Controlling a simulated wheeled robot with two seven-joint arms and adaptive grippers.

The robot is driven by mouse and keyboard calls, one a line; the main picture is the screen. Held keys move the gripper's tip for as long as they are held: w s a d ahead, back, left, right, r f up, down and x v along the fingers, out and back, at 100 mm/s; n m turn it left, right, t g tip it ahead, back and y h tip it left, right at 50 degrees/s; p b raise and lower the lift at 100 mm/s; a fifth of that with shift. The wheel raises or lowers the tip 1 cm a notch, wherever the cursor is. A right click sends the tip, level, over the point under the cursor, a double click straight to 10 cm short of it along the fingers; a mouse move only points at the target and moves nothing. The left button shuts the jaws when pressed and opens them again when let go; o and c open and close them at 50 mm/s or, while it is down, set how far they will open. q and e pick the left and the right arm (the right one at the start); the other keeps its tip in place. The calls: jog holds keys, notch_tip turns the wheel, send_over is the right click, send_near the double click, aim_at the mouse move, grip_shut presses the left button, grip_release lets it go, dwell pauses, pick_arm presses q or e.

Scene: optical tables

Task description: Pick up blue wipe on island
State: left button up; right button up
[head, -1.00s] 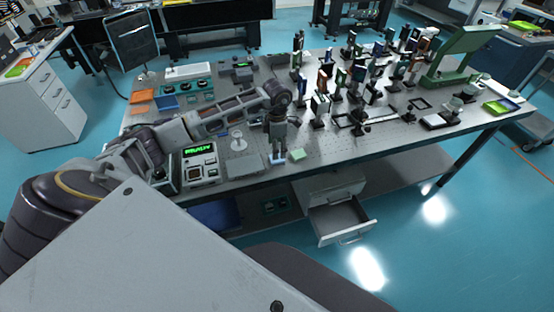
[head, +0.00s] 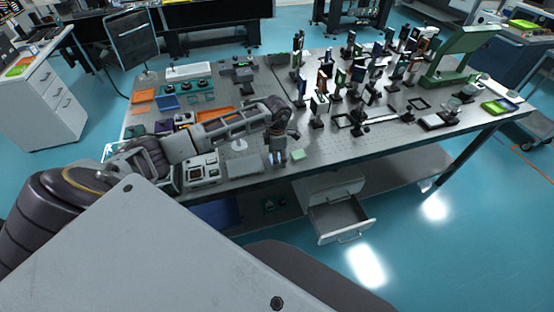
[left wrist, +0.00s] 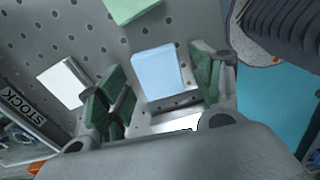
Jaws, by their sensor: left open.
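The blue wipe (left wrist: 158,72) is a pale blue square on the perforated metal top of the island table. In the left wrist view it lies between the green-padded fingers of my left gripper (left wrist: 160,88), with room on both sides. The gripper is open and points down over it. In the head view my left gripper (head: 278,156) is at the table's front edge and mostly hides the wipe. A pale green wipe lies just right of it in the head view (head: 299,154) and at the top of the left wrist view (left wrist: 132,8). My right gripper is not in view.
Many optic mounts (head: 340,85) crowd the table's back and right. Instrument boxes (head: 202,170) stand on the left, near my arm. An open drawer (head: 340,220) juts out below the front edge. A white square (left wrist: 64,85) lies left of the gripper.

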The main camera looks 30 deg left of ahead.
pick_arm(q)
jog(key=c, duration=0.8)
jog(key=shift+r, duration=0.2)
notch_tip(320, 180, up, 8)
jog(key=shift+r+b, duration=0.1)
jog(key=shift+b, duration=0.65)
jog(key=shift+r, duration=0.75)
